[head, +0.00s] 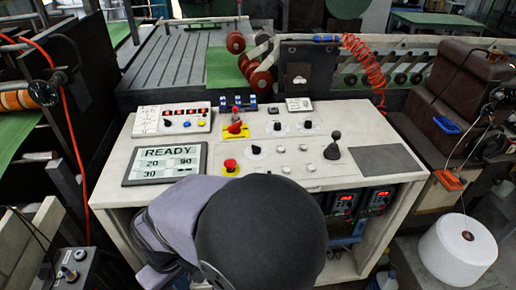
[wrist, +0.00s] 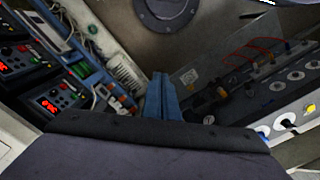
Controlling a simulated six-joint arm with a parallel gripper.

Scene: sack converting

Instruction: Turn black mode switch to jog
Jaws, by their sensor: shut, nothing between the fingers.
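The pale control console (head: 330,112) fills the middle of the head view. Several small black knobs sit on its top, among them one at the centre (head: 255,150), one farther back (head: 277,126) and one to its right (head: 307,124). I cannot tell which is the mode switch, and no jog label is readable. My dark rounded arm part covers the console's front edge, and my gripper is hidden in the head view. In the wrist view two blue fingers of my gripper (wrist: 163,98) stand close together, shut and empty. No black knob is clearly between or against them.
Red-lit drive units (head: 345,200) sit in the open cabinet below. They also show in the wrist view (wrist: 55,100).

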